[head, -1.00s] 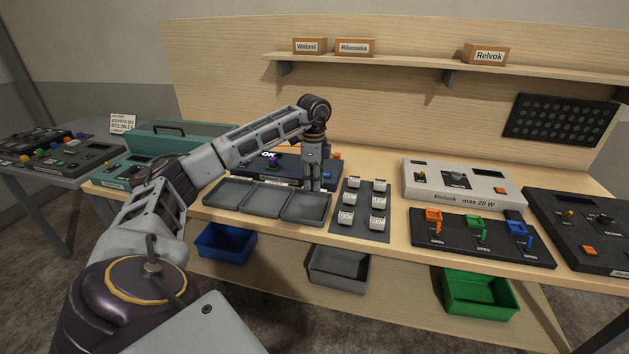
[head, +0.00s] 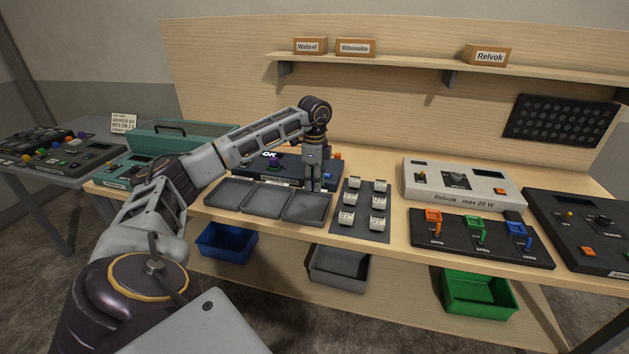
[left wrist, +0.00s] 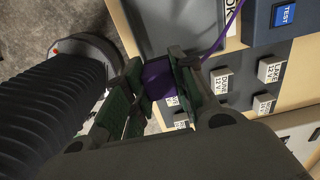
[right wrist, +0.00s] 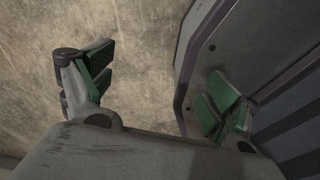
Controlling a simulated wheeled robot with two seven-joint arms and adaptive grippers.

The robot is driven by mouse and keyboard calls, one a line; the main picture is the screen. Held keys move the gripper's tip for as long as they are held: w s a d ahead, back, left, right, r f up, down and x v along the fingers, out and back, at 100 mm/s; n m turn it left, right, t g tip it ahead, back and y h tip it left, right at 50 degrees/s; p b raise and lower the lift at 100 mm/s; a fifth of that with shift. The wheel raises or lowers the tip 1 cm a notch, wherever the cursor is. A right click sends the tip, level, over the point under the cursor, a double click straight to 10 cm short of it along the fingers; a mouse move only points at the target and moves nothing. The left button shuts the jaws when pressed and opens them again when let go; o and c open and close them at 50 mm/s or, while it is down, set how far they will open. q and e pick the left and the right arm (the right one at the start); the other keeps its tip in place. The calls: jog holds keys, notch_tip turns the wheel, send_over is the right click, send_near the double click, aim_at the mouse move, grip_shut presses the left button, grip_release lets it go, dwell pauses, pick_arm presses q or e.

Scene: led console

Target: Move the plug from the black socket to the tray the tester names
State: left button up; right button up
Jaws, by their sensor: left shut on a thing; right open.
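My left gripper (head: 313,187) is above the back edge of the right-hand grey tray (head: 307,208). In the left wrist view its fingers are shut on a purple plug (left wrist: 160,80), with a thin purple cable (left wrist: 228,28) running up from it. The dark tester (head: 240,165) stands behind the trays, with "OK" lit on it and a purple piece (head: 272,163) on top. The middle tray (head: 266,199) and left tray (head: 228,192) look empty. The black socket cannot be made out. My right gripper (right wrist: 158,92) is open and empty.
A dark mat (head: 352,229) with several white labelled blocks lies right of the trays. Further right are a white Relvok unit (head: 455,202) and a black panel with coloured levers (head: 455,243). Blue, grey and green bins sit below the bench. A shelf with labelled boxes runs above.

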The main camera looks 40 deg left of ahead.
jog(key=shift+s, duration=0.25)
pick_arm(q)
jog(key=shift+f, duration=0.25)
pick_arm(e)
jog(key=shift+w+f, duration=0.1)
jog(key=shift+f, duration=0.05)
pick_arm(q)
jog(key=shift+f, duration=0.3)
jog(key=shift+f+b, duration=0.5)
pick_arm(e)
jog(key=shift+f, duration=0.4)
pick_arm(q)
jog(key=shift+f, duration=0.2)
pick_arm(e)
jog(key=shift+f, duration=0.1)
pick_arm(q)
jog(key=shift+f, duration=0.3)
jog(key=shift+b, duration=0.3)
pick_arm(e)
jog(key=shift+w+f, duration=0.1)
jog(key=shift+w, duration=0.7)
pick_arm(q)
jog(key=shift+f, duration=0.15)
pick_arm(e)
jog(key=shift+s, duration=0.1)
pick_arm(q)
jog(key=shift+f, duration=0.35)
pick_arm(e)
jog(key=shift+s+f, duration=0.25)
jog(key=shift+s, duration=0.5)
